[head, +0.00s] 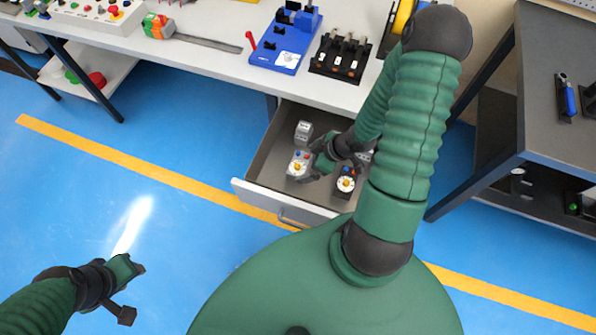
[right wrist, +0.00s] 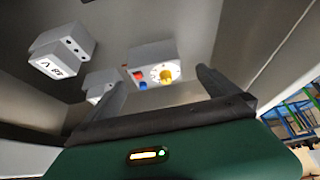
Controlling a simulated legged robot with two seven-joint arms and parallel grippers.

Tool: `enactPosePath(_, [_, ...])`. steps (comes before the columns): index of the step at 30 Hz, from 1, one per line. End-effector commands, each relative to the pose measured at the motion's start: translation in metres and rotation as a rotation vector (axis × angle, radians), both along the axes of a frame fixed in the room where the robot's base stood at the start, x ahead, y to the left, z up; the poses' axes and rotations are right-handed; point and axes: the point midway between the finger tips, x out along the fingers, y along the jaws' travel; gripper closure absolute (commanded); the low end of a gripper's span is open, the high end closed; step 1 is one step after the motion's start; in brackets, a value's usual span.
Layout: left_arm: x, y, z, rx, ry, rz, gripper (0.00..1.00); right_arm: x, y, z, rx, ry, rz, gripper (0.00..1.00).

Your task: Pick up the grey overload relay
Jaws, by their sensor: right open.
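The grey overload relay (head: 298,165) is a light grey block with a yellow dial and red and blue buttons. It sits in the open drawer (head: 262,200). My right gripper (head: 317,167) is inside the drawer, just right of the relay. In the right wrist view the relay (right wrist: 150,62) shows ahead, between the open fingers (right wrist: 160,78); I cannot tell whether they touch it. A black relay (head: 346,183) with a similar dial lies right of the gripper. My left gripper (head: 131,291) is open and empty over the floor at lower left.
A grey block (head: 303,131) stands further back in the drawer. The right wrist view shows a labelled grey block (right wrist: 60,55) and another beside it (right wrist: 101,84). The drawer walls enclose the gripper. The white workbench (head: 215,62) is above, holding a blue fixture (head: 285,45).

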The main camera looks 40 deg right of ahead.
Motion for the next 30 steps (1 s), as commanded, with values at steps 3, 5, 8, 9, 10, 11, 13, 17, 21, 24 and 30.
enactPosePath(3, [0.000, 0.000, -0.012, 0.000, -0.001, 0.000, 0.64, 0.008, 0.004, -0.018, -0.001, 0.001, 0.001, 0.00])
enactPosePath(5, [0.000, 0.000, -0.013, 0.000, -0.001, -0.001, 0.64, 0.010, 0.004, -0.021, -0.001, 0.000, 0.000, 0.00])
enactPosePath(8, [0.000, 0.000, -0.021, 0.000, -0.001, -0.001, 0.64, 0.017, 0.007, -0.035, 0.001, 0.000, 0.000, 0.00])
enactPosePath(9, [0.000, 0.000, -0.025, 0.000, -0.001, -0.001, 0.64, 0.022, 0.008, -0.042, -0.001, 0.000, 0.000, 0.00])
enactPosePath(10, [0.000, 0.000, -0.028, 0.000, -0.001, -0.001, 0.64, 0.025, 0.009, -0.047, -0.001, 0.001, 0.001, 0.00])
enactPosePath(11, [0.000, 0.000, -0.030, 0.000, -0.001, -0.001, 0.64, 0.029, 0.010, -0.051, -0.001, 0.001, 0.001, 0.00])
enactPosePath(13, [0.000, 0.000, -0.034, 0.000, -0.001, -0.001, 0.64, 0.033, 0.012, -0.059, -0.001, 0.002, 0.000, 0.00])
enactPosePath(17, [0.000, 0.000, -0.034, 0.000, -0.001, -0.001, 0.64, 0.036, 0.014, -0.063, -0.002, 0.001, -0.001, 0.00])
enactPosePath(21, [0.000, 0.000, -0.033, 0.000, -0.001, 0.000, 0.64, 0.036, 0.013, -0.062, -0.002, 0.000, -0.002, 0.00])
enactPosePath(24, [0.000, 0.000, -0.033, 0.000, -0.001, -0.001, 0.64, 0.036, 0.013, -0.062, -0.002, 0.000, -0.002, 0.12])
enactPosePath(30, [0.000, 0.000, -0.033, 0.000, -0.001, -0.001, 0.64, 0.036, 0.012, -0.062, -0.002, 0.001, -0.002, 0.38])
